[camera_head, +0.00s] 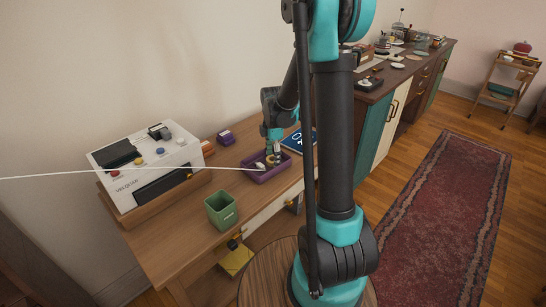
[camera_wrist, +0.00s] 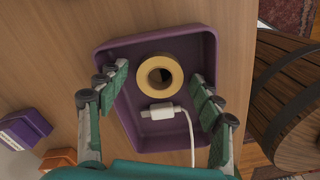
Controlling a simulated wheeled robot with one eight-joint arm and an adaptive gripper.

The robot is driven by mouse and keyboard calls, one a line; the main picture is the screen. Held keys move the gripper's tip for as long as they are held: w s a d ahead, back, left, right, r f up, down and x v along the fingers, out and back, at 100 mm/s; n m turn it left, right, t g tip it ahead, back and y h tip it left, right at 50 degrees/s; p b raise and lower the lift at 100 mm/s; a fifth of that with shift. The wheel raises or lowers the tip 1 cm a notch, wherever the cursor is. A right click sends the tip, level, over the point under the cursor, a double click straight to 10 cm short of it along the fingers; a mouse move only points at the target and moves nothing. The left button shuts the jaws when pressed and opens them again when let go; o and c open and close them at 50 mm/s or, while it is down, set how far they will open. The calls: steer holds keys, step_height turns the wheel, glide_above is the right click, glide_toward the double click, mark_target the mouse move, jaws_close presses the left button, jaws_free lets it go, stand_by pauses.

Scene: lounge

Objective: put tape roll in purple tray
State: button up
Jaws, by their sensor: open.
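In the wrist view a yellow tape roll (camera_wrist: 160,76) lies flat inside the purple tray (camera_wrist: 120,44), in its upper middle part. A white plug with a cable (camera_wrist: 160,111) lies in the tray just below the roll. My gripper (camera_wrist: 158,82) is open over the tray, its fingers on either side of the roll and apart from it. In the head view my gripper (camera_head: 273,148) is down at the purple tray (camera_head: 280,176) on the wooden table, and it partly hides the tray's contents.
A white machine (camera_head: 150,165) with buttons stands left on the table. A green bin (camera_head: 221,210) stands near the front edge. A small purple box (camera_head: 226,138) is behind the tray, and a blue book (camera_head: 300,138) lies to its right. A white cable runs leftwards from the tray.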

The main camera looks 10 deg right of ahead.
step_height(320, 180, up, 12)
steer(key=s+d+f+m+t, duration=0.2)
steer(key=s+f+m, duration=0.2)
steer(key=s+m, duration=0.6)
steer(key=s+d+f+m+t, duration=0.2)
steer(key=s+f+m, duration=0.3)
steer(key=s+m, duration=0.4)
steer(key=s, duration=0.3)
steer(key=shift+m, duration=0.4)
